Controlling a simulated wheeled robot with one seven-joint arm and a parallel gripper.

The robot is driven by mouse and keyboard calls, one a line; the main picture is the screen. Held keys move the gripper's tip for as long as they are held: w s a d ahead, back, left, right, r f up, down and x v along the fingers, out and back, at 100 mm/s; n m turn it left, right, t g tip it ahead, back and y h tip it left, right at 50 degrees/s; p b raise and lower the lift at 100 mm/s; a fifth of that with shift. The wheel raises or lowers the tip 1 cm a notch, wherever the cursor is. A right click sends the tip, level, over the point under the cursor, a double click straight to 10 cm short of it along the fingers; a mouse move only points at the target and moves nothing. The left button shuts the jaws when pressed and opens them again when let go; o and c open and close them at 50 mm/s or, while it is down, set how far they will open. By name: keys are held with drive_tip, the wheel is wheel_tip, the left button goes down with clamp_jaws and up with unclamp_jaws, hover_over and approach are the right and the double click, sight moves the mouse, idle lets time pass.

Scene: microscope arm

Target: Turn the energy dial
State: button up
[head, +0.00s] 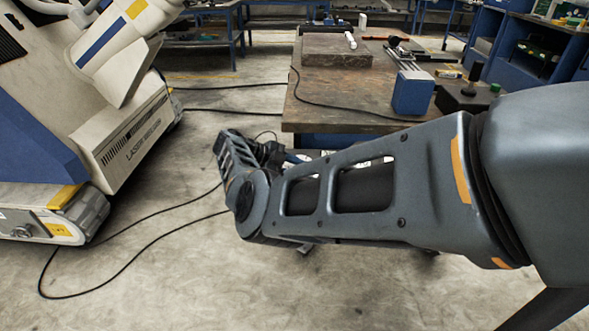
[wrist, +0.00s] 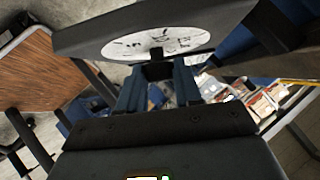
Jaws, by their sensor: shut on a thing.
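In the wrist view, the energy dial's white oval face (wrist: 155,44) with dark markings sits on a dark panel (wrist: 90,38). A dark knob (wrist: 158,70) sticks out at the lower edge of the face. My gripper (wrist: 159,80) has its two blue-grey fingers on either side of this knob and is shut on it. The lettering on the face is too blurred to read. In the head view, my own arm hides the gripper and most of the dial area.
A workbench (head: 340,112) with a stone slab (head: 337,50) and a blue block (head: 412,93) stands behind my arm. A white laser machine (head: 125,135) stands at left, with black cables on the floor. A brown tabletop (wrist: 40,72) shows in the wrist view.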

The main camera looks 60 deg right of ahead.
drive_tip(key=shift+s+f, duration=0.1)
drive_tip(key=o, duration=1)
drive_tip(key=shift+o, duration=0.2)
drive_tip(key=v, duration=0.8)
